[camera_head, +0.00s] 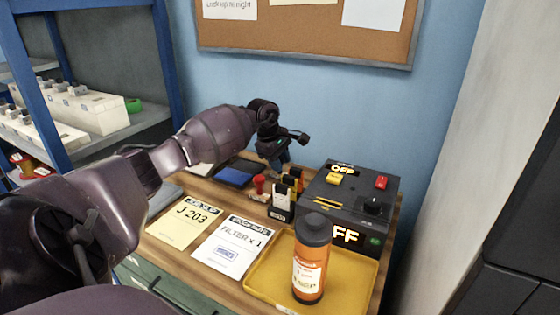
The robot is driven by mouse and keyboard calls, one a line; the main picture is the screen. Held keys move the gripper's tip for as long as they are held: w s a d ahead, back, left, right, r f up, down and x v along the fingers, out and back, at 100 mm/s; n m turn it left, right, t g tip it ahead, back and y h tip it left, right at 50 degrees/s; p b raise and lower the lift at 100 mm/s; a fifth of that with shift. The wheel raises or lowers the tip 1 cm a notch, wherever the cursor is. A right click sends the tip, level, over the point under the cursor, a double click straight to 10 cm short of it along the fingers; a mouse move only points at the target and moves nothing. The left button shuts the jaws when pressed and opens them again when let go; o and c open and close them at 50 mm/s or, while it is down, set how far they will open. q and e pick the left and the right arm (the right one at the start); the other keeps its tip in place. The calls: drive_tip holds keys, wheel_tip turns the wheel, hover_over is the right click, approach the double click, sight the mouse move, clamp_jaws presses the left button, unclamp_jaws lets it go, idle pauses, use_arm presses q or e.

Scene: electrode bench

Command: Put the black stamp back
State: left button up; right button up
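My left arm reaches in from the left over the bench. My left gripper (284,148) is small and dark, above the back of the bench near the blue wall; I cannot make out whether its fingers are apart or hold something. Below and in front of it stands a group of small dark upright blocks with pale labels (282,198), some with orange parts. I cannot tell which, if any, is the black stamp. A red-handled stamp (259,184) stands just left of them. A blue pad (235,175) lies further left. My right gripper is not in view.
A yellow card (184,226) and a white card with a blue mark (232,246) lie on the wooden bench. An orange bottle with a dark cap (311,261) stands in a yellow tray (262,283). A black control box (345,188) stands at the right. Shelves (145,125) are at left.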

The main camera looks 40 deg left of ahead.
use_arm(q)
drive_tip(key=o, duration=0.5)
drive_tip(key=shift+c, duration=0.2)
drive_tip(key=shift+r, duration=0.2)
drive_tip(key=p+v, duration=0.1)
drive_tip(key=v, duration=1.1)
